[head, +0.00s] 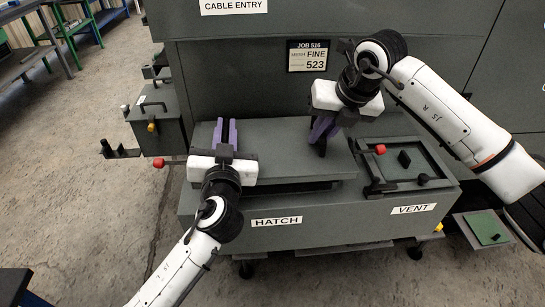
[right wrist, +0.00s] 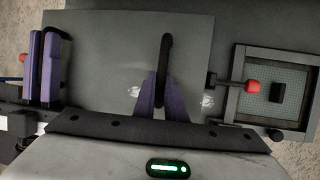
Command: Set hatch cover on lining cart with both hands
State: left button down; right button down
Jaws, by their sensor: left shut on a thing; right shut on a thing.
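The hatch cover (head: 275,140) is a flat grey-green panel, lying roughly level over the HATCH end of the grey lining cart (head: 350,213). A dark gap shows under its front edge, and I cannot tell whether it touches the cart. My left gripper (head: 226,132) is shut at the cover's left side; its handle there is hidden by the purple fingers. My right gripper (head: 322,134) is shut on a black bar handle of the cover. In the right wrist view the cover (right wrist: 110,45) lies below both grippers, with the handle (right wrist: 166,60) between the right fingers (right wrist: 165,95).
Red-knobbed clamps stand at the left (head: 160,162) and right (head: 380,149) of the cover. The VENT bay (head: 430,165) holds a panel with a black grip. A large grey enclosure (head: 240,80) rises directly behind. A small green plate (head: 487,228) lies low at the right.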

pick_arm(q)
jog(key=shift+a+r, duration=0.1)
jog(key=shift+r, duration=0.1)
pick_arm(e)
jog(key=shift+w+d+r, duration=0.1)
jog(key=shift+w+r, duration=0.05)
jog(key=shift+r, duration=0.2)
